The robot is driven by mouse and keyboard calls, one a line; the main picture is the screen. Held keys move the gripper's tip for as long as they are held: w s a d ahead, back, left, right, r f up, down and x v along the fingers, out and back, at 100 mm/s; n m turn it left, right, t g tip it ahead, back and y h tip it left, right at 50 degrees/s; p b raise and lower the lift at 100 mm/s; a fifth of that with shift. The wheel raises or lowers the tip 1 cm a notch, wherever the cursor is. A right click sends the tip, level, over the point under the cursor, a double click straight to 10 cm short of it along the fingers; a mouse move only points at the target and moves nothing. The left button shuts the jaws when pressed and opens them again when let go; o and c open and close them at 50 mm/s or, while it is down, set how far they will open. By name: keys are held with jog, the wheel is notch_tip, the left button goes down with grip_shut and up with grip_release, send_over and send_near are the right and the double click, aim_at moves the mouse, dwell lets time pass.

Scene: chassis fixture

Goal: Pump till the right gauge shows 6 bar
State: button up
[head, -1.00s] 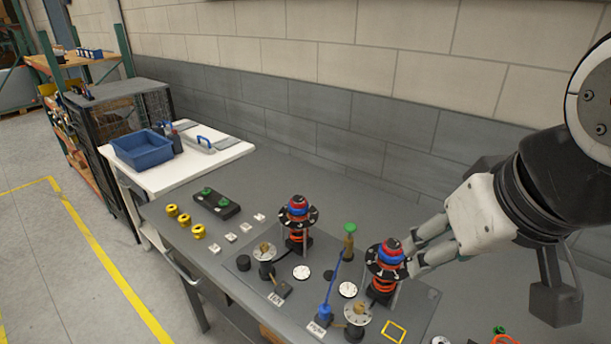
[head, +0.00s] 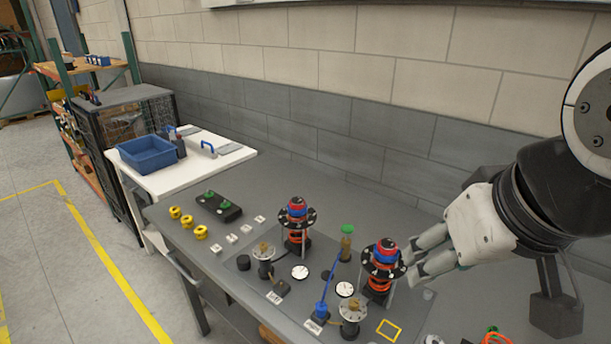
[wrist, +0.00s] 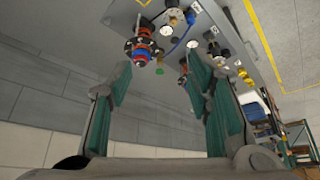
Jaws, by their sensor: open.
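The right gauge (head: 345,289) is a small white round dial lying on the bench's fixture plate; its needle and numbers are too small to read. A similar left gauge (head: 299,272) lies beyond it. A blue lever (head: 333,272) rises at a slant from a blue base (head: 321,308), near a label I cannot read. My gripper (head: 412,262) is open and empty, just right of the right red-and-blue column (head: 384,258). In the wrist view, a red-and-blue column (wrist: 142,52) shows beyond the gap between my open fingers (wrist: 158,72). Contact is not visible.
A left red-and-blue column (head: 297,218) and a green-capped post (head: 347,243) stand nearby. Round metal-topped fittings (head: 352,312) sit in front. Yellow parts (head: 187,222) lie left. A blue bin (head: 147,154) stands on the white side table. The wall runs close behind the bench.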

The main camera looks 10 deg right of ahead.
grip_shut()
dwell(1.4)
